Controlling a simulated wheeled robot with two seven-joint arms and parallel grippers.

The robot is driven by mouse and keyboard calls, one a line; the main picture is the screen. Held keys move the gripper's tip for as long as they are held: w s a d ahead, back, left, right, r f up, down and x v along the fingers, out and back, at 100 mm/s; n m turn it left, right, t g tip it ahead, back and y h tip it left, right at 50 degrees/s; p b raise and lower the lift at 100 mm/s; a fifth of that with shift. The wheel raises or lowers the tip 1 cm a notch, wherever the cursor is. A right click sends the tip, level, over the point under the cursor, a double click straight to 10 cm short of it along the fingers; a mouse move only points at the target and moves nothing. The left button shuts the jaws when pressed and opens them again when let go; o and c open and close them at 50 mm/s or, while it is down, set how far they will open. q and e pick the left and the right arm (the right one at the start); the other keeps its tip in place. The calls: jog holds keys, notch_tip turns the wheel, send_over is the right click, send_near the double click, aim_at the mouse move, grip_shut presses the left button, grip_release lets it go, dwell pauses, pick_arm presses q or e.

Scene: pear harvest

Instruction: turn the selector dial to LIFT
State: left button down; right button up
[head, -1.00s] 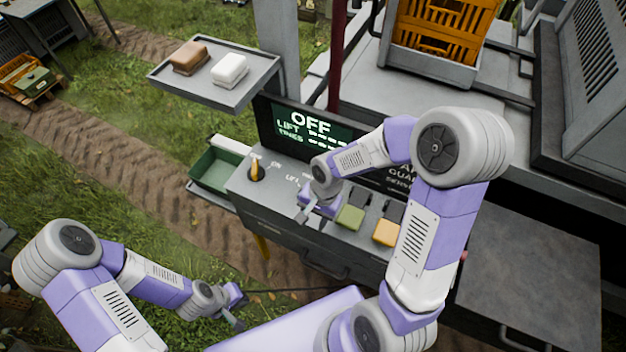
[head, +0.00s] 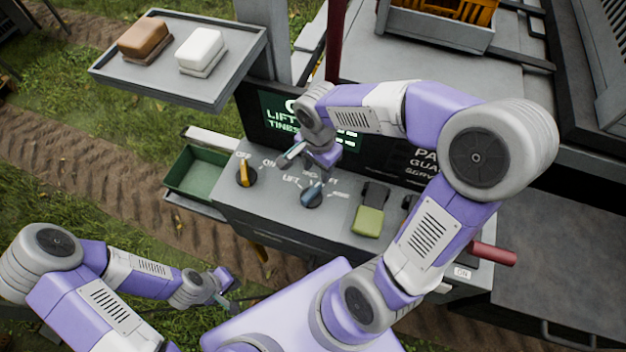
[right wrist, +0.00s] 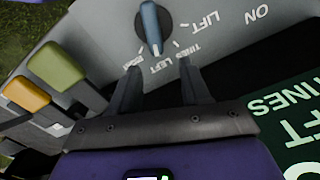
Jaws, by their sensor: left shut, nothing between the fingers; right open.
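The selector dial (head: 313,195) is a blue-grey knob on the grey console top, with LIFT printed to its left. In the right wrist view the dial (right wrist: 151,27) stands just beyond my fingertips; its white-marked end points toward the gripper, among the labels away from LIFT. My right gripper (head: 306,168) is open and empty at the back side of the dial, apart from it. Its two fingers (right wrist: 158,72) show spread in the right wrist view. My left gripper (head: 231,304) is shut and empty, low at the left in front of the console.
An orange-handled OFF/ON switch (head: 246,173) is left of the dial. A green rocker (head: 369,219) is to its right, with a yellow one (right wrist: 27,95) beside it. A dark screen (head: 273,121) stands behind. A red handle (head: 492,254) juts out at right. A tray (head: 160,88) overhangs the left.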

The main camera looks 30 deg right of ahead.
aim_at(318, 183)
jog(key=f, duration=0.7)
jog(key=shift+s+f+b, duration=0.1)
jog(key=shift+s+b, duration=0.25)
jog(key=shift+b, duration=0.05)
jog(key=shift+w, duration=0.1)
grip_shut()
